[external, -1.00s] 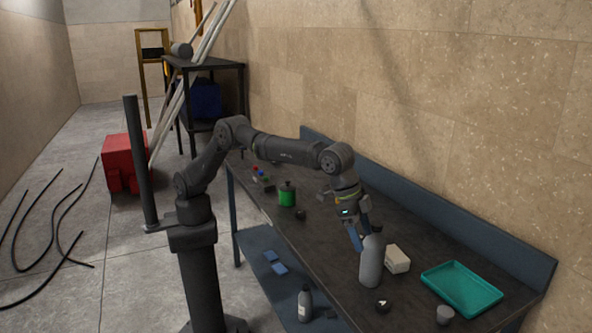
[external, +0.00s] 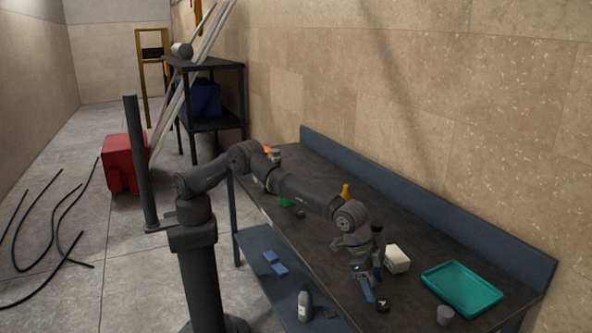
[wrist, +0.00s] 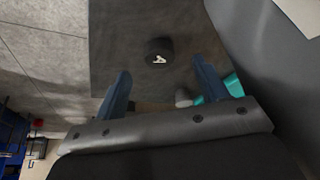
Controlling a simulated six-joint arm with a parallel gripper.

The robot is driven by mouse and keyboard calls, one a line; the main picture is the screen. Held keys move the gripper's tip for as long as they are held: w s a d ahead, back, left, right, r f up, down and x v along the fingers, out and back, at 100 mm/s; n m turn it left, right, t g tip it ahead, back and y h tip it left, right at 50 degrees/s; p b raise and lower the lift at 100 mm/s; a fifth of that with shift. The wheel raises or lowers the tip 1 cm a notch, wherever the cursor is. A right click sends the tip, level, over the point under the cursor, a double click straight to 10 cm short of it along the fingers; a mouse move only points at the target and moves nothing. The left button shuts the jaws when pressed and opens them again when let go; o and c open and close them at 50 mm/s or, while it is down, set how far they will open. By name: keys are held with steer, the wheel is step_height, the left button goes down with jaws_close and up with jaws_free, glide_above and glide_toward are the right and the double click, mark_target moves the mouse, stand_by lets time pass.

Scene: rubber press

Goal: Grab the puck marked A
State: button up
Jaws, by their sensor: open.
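The puck marked A (external: 382,305) is a small black disc with a white letter on the near part of the dark bench. In the wrist view the puck (wrist: 158,52) lies flat, letter up, between the lines of the two fingers and beyond their tips. My gripper (external: 371,290) is open and empty, pointing down just to the left of the puck in the external view. In the wrist view its two blue fingers (wrist: 161,70) are wide apart, and neither appears to touch the puck.
A white box (external: 397,259), a teal tray (external: 462,288) and a grey cylinder (external: 445,315) stand to the right. A dark upright object (external: 378,240) stands close behind my gripper. A large grey surface (wrist: 265,55) fills the wrist view's right side.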

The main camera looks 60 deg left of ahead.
mark_target(382, 302)
steer(key=shift+d+x, duration=0.2)
steer(key=shift+x, duration=1.15)
steer(key=shift+d+x, duration=0.15)
steer(key=shift+x, duration=1.2)
steer(key=shift+w+r, duration=0.1)
steer(key=shift+r, duration=0.05)
steer(key=c, duration=1.2)
steer(key=shift+o, duration=0.2)
